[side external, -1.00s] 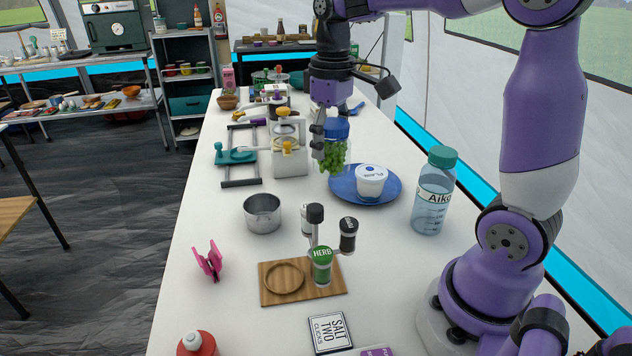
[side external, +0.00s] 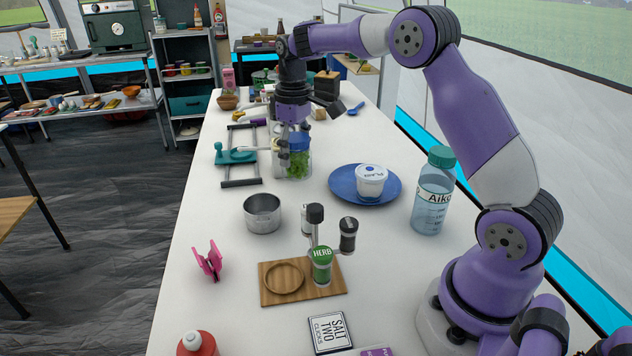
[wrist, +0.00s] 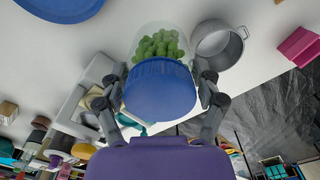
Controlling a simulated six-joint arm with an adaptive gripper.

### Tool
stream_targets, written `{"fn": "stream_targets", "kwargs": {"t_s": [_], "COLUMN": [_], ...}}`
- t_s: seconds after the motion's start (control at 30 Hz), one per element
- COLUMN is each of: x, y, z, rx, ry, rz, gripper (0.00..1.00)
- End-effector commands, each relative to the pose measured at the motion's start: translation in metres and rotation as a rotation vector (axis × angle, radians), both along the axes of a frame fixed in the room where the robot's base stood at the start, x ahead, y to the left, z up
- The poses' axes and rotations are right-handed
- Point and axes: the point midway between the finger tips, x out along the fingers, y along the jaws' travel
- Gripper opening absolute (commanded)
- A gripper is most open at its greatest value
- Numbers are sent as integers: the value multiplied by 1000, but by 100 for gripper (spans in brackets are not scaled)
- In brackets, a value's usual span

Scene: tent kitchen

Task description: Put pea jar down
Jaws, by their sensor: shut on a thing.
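The pea jar (side external: 299,162) is a clear jar of green peas with a blue lid, upright at the white device on the table in the side view. In the wrist view its blue lid (wrist: 158,92) fills the middle, with the peas beyond it. My gripper (side external: 292,130) is above the jar and shut on its lid from both sides; the fingers also show in the wrist view (wrist: 160,93). The jar is at or just above the table height; I cannot tell whether its base touches. The white device behind it is mostly hidden by the jar and gripper.
A blue plate (side external: 345,193) with a white tub (side external: 371,181) stands to the right. A metal pot (side external: 262,214) is nearer the camera. A teal-handled tool and dark frame (side external: 241,183) lie to the left. Clear table lies between pot and plate.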

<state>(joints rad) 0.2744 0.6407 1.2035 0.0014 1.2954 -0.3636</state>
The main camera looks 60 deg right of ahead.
Motion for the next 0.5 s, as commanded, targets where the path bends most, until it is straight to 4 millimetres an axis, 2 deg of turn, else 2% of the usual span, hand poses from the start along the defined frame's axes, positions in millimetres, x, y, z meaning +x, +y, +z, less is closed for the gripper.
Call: {"fn": "stream_targets", "kwargs": {"t_s": [0.03, 0.1, 0.2, 0.37, 0.5], "x": [1, 4, 7, 8, 8], "y": [-14, -30, -48, -60, -60], "z": [-9, -19, -29, -37, -57], "rx": [1, 0, 0, 0, 0], "ry": [1, 0, -1, -1, 2], "rz": [-6, -4, -3, 0, 1], "gripper": [24, 24, 24, 24, 24]}}
